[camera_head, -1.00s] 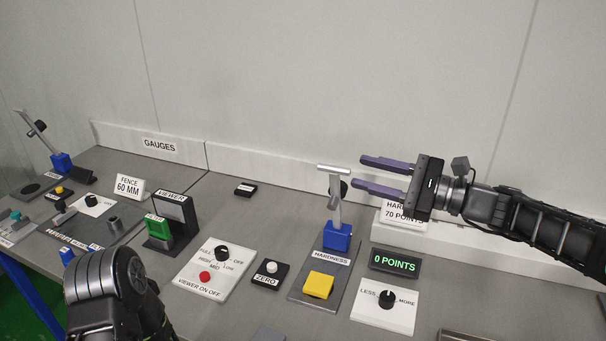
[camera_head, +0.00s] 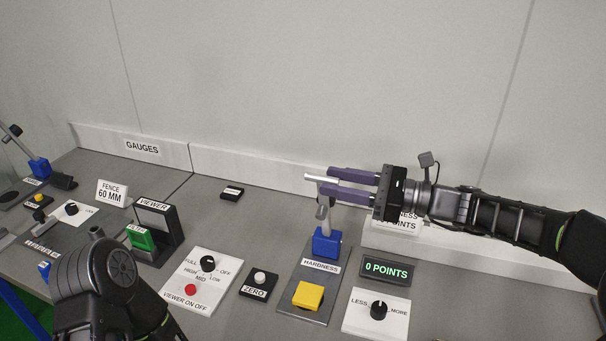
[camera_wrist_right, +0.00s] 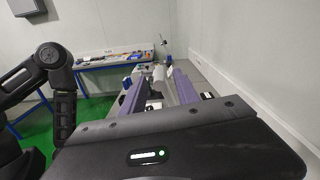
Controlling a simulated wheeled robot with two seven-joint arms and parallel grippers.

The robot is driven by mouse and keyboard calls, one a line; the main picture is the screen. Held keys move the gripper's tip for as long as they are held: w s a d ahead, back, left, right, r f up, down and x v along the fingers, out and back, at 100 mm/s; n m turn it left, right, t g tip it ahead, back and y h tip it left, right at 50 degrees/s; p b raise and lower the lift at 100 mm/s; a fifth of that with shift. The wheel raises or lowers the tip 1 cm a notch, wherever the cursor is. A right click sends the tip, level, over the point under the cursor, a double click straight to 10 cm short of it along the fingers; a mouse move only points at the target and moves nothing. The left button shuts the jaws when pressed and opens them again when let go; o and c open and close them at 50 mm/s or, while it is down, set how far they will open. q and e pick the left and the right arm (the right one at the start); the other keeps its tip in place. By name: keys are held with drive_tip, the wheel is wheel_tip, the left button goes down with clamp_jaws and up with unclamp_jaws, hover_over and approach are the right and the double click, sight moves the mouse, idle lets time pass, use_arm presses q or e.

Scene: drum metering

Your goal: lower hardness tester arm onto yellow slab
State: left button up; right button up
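The hardness tester has a blue block (camera_head: 327,243) on a grey base plate, with a grey arm (camera_head: 323,207) standing raised from it. A pale crossbar handle (camera_head: 317,178) tops the arm. The yellow slab (camera_head: 308,295) lies on the plate in front of the block, with nothing on it. My right gripper (camera_head: 325,182) is open, its purple fingers apart at the handle, one on each side of it in the picture. I cannot tell whether they touch it. The open fingers also show in the right wrist view (camera_wrist_right: 155,82). My left gripper is out of view; only my left arm shows.
A "0 POINTS" display (camera_head: 386,269) and a LESS/MORE knob panel (camera_head: 376,313) sit right of the tester. A ZERO button (camera_head: 259,279) and the viewer switch panel (camera_head: 200,281) sit left. A low ledge (camera_head: 255,166) and wall run behind.

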sight(306, 176)
drive_tip(key=p+x, duration=0.1)
drive_tip(key=x, duration=0.6)
drive_tip(key=shift+a+p, duration=0.1)
drive_tip(key=shift+p, duration=0.2)
clamp_jaws()
idle(1.1)
